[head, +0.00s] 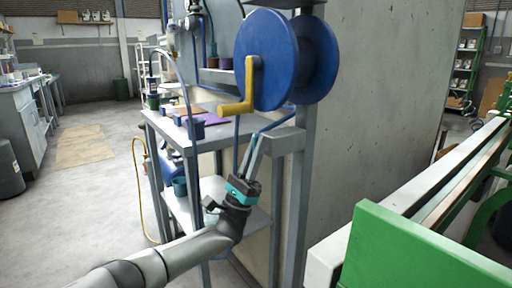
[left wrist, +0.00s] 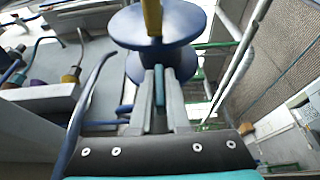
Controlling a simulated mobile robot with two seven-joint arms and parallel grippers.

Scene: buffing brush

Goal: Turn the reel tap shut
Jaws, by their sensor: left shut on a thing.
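The blue hose reel (head: 270,60) with a yellow crank (head: 240,95) is mounted on a grey post. It also shows above the fingers in the left wrist view (left wrist: 180,18). My left gripper (head: 257,142) is just below the reel, pointing up, beside a grey bracket (head: 284,140). In the left wrist view my gripper (left wrist: 160,72) is shut on a narrow blue-teal piece (left wrist: 159,86), which looks like the reel tap's lever. The fingers hide much of the tap, so its turn angle cannot be told. My right gripper is in neither view.
A grey shelf bench (head: 180,125) with small items stands left of the post. A blue hose (left wrist: 86,105) runs close beside the left fingers. A green and white machine (head: 420,245) fills the lower right. The floor (head: 95,190) at left is mostly free.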

